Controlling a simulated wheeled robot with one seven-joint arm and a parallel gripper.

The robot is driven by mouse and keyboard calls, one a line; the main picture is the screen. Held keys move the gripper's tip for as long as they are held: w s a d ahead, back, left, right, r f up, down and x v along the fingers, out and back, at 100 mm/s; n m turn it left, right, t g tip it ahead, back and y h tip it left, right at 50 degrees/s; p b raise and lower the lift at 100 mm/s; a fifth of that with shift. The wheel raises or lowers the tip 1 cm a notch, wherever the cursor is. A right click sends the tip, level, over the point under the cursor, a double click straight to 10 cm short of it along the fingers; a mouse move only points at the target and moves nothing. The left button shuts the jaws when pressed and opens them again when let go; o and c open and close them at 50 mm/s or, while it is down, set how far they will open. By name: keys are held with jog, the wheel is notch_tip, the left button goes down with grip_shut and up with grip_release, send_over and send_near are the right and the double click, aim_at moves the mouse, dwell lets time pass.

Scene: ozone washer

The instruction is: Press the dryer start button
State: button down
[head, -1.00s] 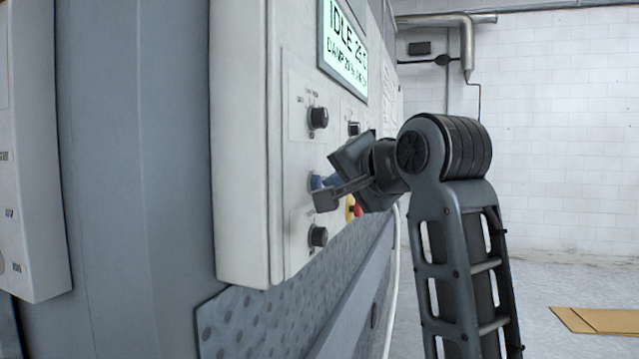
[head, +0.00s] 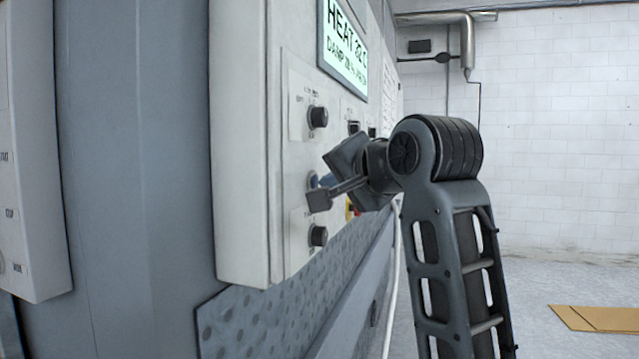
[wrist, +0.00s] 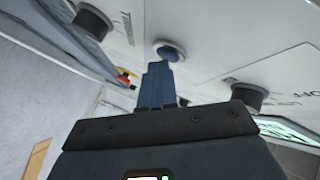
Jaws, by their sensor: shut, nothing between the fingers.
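The blue dryer start button (wrist: 171,52) sits on the white control panel (head: 243,150). In the head view the button (head: 313,181) is partly hidden behind my gripper. My gripper (head: 319,199) is shut and empty, with its fingertips at the button. In the wrist view the shut fingers (wrist: 162,68) reach up to the button's lower edge; I cannot tell whether they touch it. The display (head: 344,45) above reads HEAT with a temperature and a damp line.
Black knobs sit above (head: 318,117) and below (head: 318,236) the button. A red and yellow stop button (head: 350,208) is close behind my gripper, partly hidden. A flat cardboard sheet (head: 600,319) lies on the floor at the right, where the floor is mostly clear.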

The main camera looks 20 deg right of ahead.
jog(key=shift+s+d+p, duration=0.3)
jog(key=shift+s+d, duration=0.25)
jog(key=shift+d, duration=0.15)
jog(key=shift+d, duration=0.1)
jog(key=s+d, duration=0.1)
jog(key=d, duration=0.1)
jog(key=s+d+p, duration=0.1)
jog(key=s+d, duration=0.1)
jog(key=shift+p, duration=0.3)
dwell(0.5)
